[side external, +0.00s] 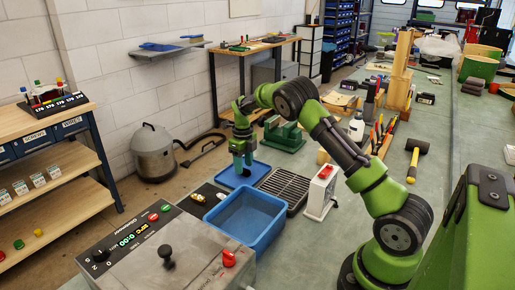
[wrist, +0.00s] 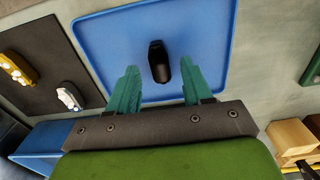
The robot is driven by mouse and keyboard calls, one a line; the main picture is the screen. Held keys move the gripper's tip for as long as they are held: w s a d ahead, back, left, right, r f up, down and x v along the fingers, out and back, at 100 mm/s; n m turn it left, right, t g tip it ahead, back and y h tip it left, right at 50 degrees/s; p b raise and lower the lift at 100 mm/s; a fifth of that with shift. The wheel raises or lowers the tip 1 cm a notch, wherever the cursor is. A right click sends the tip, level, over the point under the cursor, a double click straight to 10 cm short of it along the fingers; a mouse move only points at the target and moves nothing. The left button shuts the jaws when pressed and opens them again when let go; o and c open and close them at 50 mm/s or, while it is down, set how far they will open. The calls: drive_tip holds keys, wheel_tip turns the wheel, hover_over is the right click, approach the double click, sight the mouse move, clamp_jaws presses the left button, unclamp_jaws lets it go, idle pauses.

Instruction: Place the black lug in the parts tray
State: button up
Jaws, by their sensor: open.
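The black lug (wrist: 159,62) shows in the wrist view against the floor of a shallow blue tray (wrist: 105,42). It looks to lie on the tray, ahead of and between my two green fingertips, with clear gaps on both sides. My gripper (wrist: 158,82) is open, with nothing held between its fingers. In the side view my gripper (side external: 242,172) points down over the same flat blue tray (side external: 262,168). The lug cannot be made out there, and part of the tray is hidden by my fingers.
A deeper blue bin (side external: 245,222) stands nearer the camera. A black mat (wrist: 40,65) with yellow and white pieces lies beside the tray. A dark grate (side external: 286,187) and a white box with a red top (side external: 320,190) stand to the right. A green vise (side external: 285,136) stands behind.

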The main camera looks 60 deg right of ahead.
sight(244, 169)
drive_tip(key=s+a+r+n+t, duration=0.1)
drive_tip(key=s+a+r+n, duration=0.15)
drive_tip(key=r, duration=0.65)
drive_tip(key=s+a+r+n+t, duration=0.1)
drive_tip(key=s+a+r+n, duration=0.2)
drive_tip(key=r, duration=0.6)
drive_tip(key=s+a+r+n+t+y, duration=0.2)
drive_tip(key=s+a+r+n, duration=0.4)
drive_tip(key=a+n, duration=0.3)
drive_tip(key=s+a+f+n+t, duration=0.1)
drive_tip(key=s+a+n, duration=0.3)
drive_tip(key=s+n, duration=0.4)
drive_tip(key=s+a+f+n+t, duration=0.1)
drive_tip(key=s+a+n+t, duration=0.1)
drive_tip(key=s+a+n, duration=0.2)
drive_tip(key=s+n, duration=0.3)
drive_tip(key=n, duration=0.2)
drive_tip(key=shift+s+a, duration=0.25)
drive_tip(key=shift+s, duration=0.1)
drive_tip(key=shift+n, duration=0.25)
